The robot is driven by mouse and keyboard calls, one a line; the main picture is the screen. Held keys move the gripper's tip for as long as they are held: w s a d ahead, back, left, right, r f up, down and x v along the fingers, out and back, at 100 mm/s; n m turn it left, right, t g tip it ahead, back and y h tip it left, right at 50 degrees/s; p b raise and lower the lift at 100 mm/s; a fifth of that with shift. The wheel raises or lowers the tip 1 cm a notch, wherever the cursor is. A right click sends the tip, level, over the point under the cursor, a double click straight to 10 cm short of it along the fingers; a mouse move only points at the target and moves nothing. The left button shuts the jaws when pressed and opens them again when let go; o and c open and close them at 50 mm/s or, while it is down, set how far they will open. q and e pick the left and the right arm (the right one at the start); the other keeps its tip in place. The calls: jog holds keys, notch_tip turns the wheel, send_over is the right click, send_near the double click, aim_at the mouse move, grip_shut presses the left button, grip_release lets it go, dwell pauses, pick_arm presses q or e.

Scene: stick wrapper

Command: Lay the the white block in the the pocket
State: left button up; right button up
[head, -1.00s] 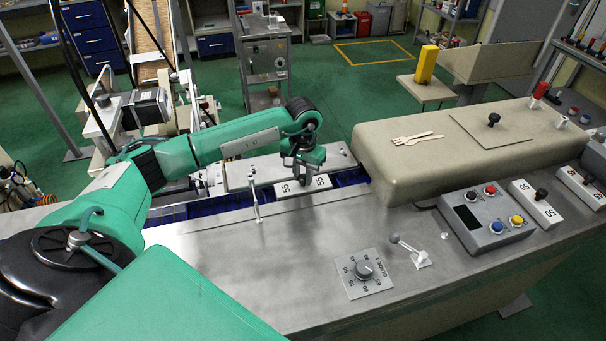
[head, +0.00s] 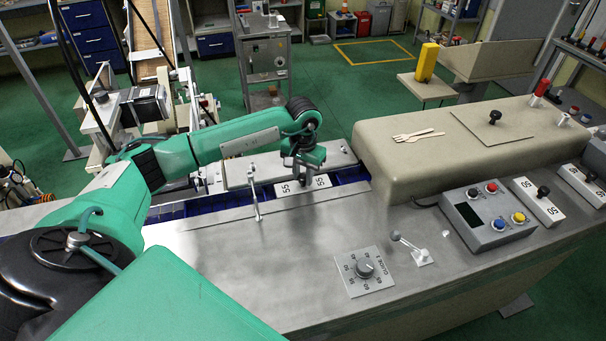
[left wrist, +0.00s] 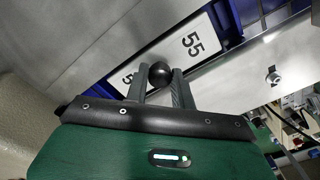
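The white block (head: 303,187), marked 55 at both ends, lies over the blue-walled pocket (head: 348,177) in the steel bench. My left gripper (head: 302,167) points down over its middle and hides that part. In the left wrist view the block (left wrist: 196,40) has a black round knob (left wrist: 160,73). The fingers of my left gripper (left wrist: 160,84) stand on both sides of the knob and appear shut on it. Blue wall shows along the block's edges; whether it rests on the pocket floor is hidden. My right gripper is not in view.
A thin metal post (head: 256,203) stands just in front of the pocket. A beige raised housing (head: 460,150) with a wooden fork on it rises at the right. Other knobbed white blocks (head: 536,201) lie beside the grey button box (head: 487,218).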

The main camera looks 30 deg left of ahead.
aim_at(303, 177)
pick_arm(q)
jog(key=o, duration=0.5)
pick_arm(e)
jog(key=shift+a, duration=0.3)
pick_arm(q)
jog(key=shift+r+b, duration=1.95)
jog(key=shift+r, duration=5)
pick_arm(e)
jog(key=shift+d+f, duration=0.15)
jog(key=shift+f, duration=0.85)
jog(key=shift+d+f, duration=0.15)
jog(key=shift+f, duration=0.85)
